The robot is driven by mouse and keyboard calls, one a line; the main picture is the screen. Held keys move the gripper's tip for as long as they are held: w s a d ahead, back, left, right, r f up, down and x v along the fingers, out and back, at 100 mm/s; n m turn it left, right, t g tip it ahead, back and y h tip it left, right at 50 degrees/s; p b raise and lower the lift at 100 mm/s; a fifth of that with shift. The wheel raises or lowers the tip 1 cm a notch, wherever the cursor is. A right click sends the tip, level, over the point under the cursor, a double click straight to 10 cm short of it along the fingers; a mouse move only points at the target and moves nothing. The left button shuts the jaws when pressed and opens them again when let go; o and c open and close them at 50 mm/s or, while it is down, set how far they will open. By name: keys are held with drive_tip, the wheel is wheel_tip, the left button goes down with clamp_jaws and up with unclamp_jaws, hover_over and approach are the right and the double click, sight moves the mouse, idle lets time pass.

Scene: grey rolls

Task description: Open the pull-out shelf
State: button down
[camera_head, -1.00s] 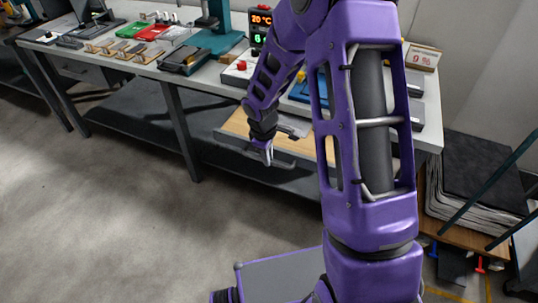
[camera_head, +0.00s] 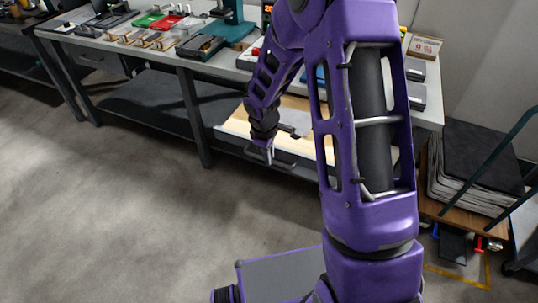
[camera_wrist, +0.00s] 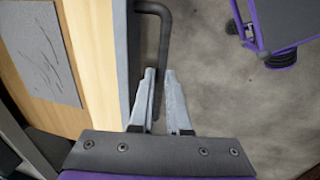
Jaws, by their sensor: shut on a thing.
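The pull-out shelf (camera_head: 238,122) is a light wooden board with a grey front, out from under the bench top. Its dark bar handle (camera_wrist: 165,35) runs along the front. My gripper (camera_wrist: 158,72) has its two pale fingers on either side of the handle bar and is shut on it. In the head view my gripper (camera_head: 268,152) is at the shelf's front edge, and my arm hides the right part of the shelf.
The workbench (camera_head: 150,50) carries trays, tools and a display. A lower shelf (camera_head: 150,105) is under it. A stack of dark sheets (camera_head: 475,165) and a teal-railed cart stand at the right. The floor (camera_head: 130,220) in front of the bench is clear.

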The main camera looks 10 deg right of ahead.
drive_tip(key=shift+s+a, duration=0.1)
drive_tip(key=shift+s, duration=0.05)
drive_tip(key=c, duration=0.9)
unclamp_jaws()
drive_tip(key=s+r+p, duration=0.1)
drive_tip(key=r, duration=0.4)
drive_tip(key=a+r+p, duration=0.1)
drive_tip(key=r, duration=0.5)
drive_tip(key=s+r+p, duration=0.1)
drive_tip(key=r+p, duration=0.1)
drive_tip(key=r, duration=0.4)
drive_tip(key=shift+s+a, duration=0.3)
drive_tip(key=shift+a, duration=0.1)
drive_tip(key=shift+w+r, duration=0.1)
